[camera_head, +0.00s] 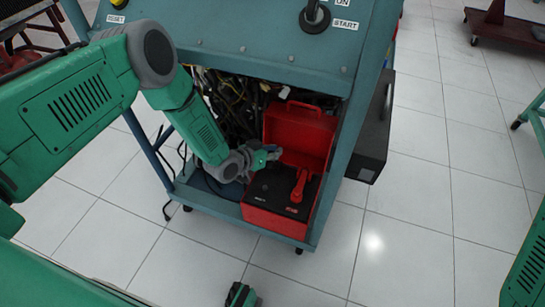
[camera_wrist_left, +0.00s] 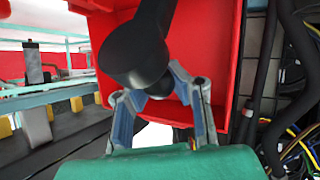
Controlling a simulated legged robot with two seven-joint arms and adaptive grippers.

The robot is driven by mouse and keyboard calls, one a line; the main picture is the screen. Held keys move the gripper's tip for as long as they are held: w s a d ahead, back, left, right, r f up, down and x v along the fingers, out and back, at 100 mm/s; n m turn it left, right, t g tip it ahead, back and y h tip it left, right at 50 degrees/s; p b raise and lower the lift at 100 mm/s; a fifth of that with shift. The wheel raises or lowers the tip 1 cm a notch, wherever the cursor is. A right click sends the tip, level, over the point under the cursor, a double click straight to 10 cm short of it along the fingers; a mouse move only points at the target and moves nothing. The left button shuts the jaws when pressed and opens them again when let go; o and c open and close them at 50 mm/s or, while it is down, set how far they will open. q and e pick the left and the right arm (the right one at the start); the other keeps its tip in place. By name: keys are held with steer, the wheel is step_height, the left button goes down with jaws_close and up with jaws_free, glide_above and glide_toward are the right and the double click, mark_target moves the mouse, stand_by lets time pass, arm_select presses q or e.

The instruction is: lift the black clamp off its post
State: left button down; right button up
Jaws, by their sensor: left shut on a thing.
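A red box (camera_head: 280,222) with its lid (camera_head: 299,133) open stands on the cart's lower shelf. Its top is black, and a red clamp (camera_head: 298,186) sits on the right of it. My left gripper (camera_head: 263,157) is above the left part of the box, in front of the lid. In the left wrist view a black clamp (camera_wrist_left: 136,55) with a rounded end lies between the fingers of my left gripper (camera_wrist_left: 158,92), which is shut on it. In the head view I cannot make out the clamp clearly at the gripper. I cannot see its post.
The teal cart (camera_head: 265,70) has a sloped panel above the box. Cables and engine parts (camera_head: 225,105) hang behind and left of my gripper. A black case (camera_head: 372,140) is on the cart's right side.

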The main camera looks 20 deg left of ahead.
arm_select(q)
steer(key=shift+w+a+r, duration=0.25)
steer(key=shift+w+a, duration=0.35)
steer(key=shift+w, duration=0.05)
steer(key=shift+w+d, duration=0.15)
steer(key=shift+w, duration=0.1)
stand_by(1.4)
steer(key=c, duration=1.3)
jaws_free()
steer(key=shift+c, duration=0.2)
steer(key=shift+f, duration=0.1)
steer(key=shift+s, duration=0.3)
